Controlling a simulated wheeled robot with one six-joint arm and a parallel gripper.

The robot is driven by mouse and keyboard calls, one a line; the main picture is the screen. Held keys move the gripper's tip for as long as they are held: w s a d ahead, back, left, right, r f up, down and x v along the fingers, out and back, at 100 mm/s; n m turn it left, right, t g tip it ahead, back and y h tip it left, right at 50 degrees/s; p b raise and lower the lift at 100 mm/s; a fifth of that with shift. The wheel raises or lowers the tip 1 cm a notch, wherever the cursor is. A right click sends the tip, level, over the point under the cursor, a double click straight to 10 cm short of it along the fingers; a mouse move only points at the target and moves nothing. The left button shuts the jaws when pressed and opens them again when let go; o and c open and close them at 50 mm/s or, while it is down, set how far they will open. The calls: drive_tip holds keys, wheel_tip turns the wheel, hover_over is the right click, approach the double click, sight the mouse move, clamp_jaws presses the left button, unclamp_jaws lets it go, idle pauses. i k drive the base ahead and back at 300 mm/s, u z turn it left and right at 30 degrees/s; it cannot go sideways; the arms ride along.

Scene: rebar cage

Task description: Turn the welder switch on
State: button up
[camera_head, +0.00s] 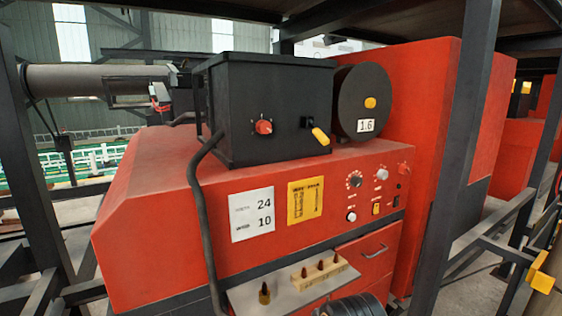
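The red welder (180,200) fills the middle of the head view. A black box (270,90) stands on top of it, with a red knob (263,127) and a yellow-handled lever (319,135) that slants down to the right. The welder's front panel carries a black dial (355,180), pale knobs, a red knob (403,168), a small yellow rocker-like control (376,209) and a small black one (396,201). I cannot tell from the picture which of these is the welder switch, or its position. My gripper is not in view.
A shelf (290,287) with several brown-tipped pieces juts out below the panel. A black hose (198,200) hangs down the front. A dark post (465,150) stands to the right. A black reel marked 1.6 (362,95) sits beside the box. A drawer handle (375,251) protrudes.

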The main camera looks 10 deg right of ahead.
sight(403, 169)
drive_tip(key=z, duration=1.25)
